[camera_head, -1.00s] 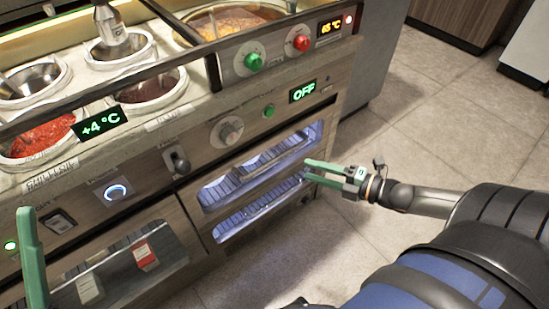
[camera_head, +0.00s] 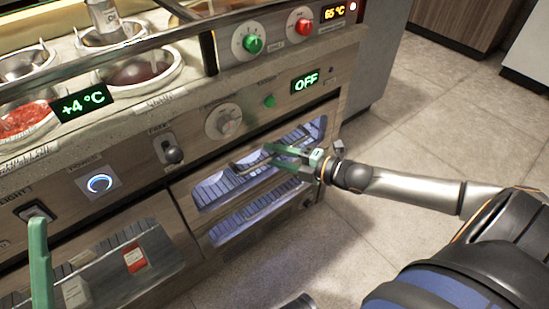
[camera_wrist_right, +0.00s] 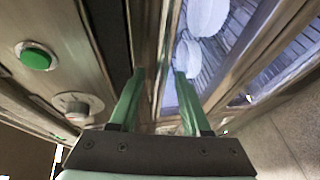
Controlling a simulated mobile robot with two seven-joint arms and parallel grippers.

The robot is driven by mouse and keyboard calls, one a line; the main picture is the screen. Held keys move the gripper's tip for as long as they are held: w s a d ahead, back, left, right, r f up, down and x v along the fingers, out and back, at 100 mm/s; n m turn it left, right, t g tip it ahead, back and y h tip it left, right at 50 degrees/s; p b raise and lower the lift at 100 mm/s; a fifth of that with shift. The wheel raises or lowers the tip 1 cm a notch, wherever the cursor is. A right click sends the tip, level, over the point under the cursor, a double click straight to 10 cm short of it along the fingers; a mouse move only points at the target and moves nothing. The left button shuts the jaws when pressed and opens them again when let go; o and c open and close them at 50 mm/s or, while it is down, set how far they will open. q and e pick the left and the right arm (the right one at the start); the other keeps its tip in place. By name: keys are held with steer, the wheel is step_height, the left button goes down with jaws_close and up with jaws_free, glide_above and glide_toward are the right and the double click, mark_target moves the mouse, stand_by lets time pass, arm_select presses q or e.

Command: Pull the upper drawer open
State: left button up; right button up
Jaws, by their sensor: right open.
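The upper drawer (camera_head: 213,191) is the upper of two lit, windowed fronts at the right of the counter. It looks shut, with a pale bar along its front. My right gripper (camera_head: 271,154) is at this front, fingers pointing left across it. In the right wrist view the right gripper (camera_wrist_right: 160,74) has its two green fingers apart, with a long strip of the front running between them. I cannot tell whether either finger touches. One green finger of my left gripper (camera_head: 40,262) shows at lower left.
A lower lit front (camera_head: 228,229) sits below. A knob (camera_head: 223,122) and green button (camera_head: 269,101) are above, and a black lever (camera_head: 173,154) is at upper left. Sauce wells (camera_head: 140,72) top the counter. The tiled floor (camera_head: 420,125) at right is clear.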

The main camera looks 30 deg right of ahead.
steer(key=shift+w+a, duration=0.1)
steer(key=shift+w, duration=0.1)
steer(key=shift+c, duration=0.3)
jaws_close()
stand_by(1.1)
